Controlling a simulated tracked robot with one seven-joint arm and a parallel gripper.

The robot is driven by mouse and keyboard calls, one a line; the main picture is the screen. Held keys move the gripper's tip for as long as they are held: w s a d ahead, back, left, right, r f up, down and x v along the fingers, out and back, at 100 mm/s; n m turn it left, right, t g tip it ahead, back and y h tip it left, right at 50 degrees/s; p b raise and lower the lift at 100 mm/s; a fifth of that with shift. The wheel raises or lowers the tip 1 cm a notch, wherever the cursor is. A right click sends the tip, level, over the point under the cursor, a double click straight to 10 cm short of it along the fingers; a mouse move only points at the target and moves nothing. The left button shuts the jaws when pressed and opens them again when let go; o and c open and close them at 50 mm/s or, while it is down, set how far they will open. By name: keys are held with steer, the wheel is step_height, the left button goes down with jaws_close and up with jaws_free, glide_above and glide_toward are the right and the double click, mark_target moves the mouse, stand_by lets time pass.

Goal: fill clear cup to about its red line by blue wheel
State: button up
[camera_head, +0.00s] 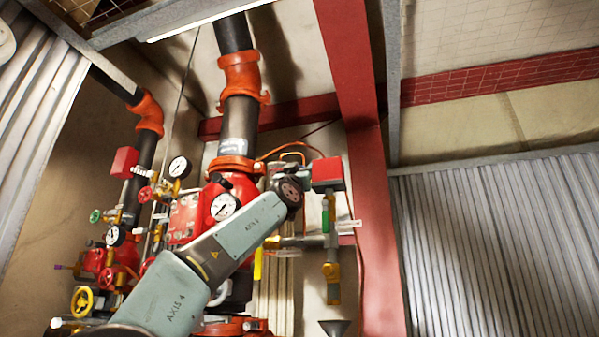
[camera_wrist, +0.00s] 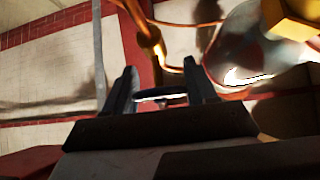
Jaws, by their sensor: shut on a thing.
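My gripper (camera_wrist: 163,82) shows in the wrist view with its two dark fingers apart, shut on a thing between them. Only a thin pale-edged oval of it shows, which looks like the rim of the clear cup (camera_wrist: 160,98). Its red line and any water in it cannot be made out. In the head view my arm crosses the middle and the gripper is hidden behind its far end. I cannot make out a blue wheel in either view.
Red valves and pipes fill the left and middle, with gauges (camera_head: 223,207), a yellow wheel (camera_head: 82,301) and a green wheel (camera_head: 96,216). A brass drain pipe (camera_head: 331,275) hangs above a grey funnel (camera_head: 335,327). A red column (camera_head: 372,200) stands right of it.

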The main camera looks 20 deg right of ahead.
steer(key=n+y, duration=0.1)
steer(key=n+t+y, duration=0.1)
steer(key=shift+a+r+n+t, duration=0.1)
steer(key=shift+a+n+t, duration=0.1)
steer(key=shift+n+t, duration=0.1)
steer(key=o, duration=0.7)
steer(key=v, duration=0.7)
steer(key=shift+f, duration=0.25)
steer(key=shift+s+a, duration=0.1)
steer(key=shift+s, duration=0.05)
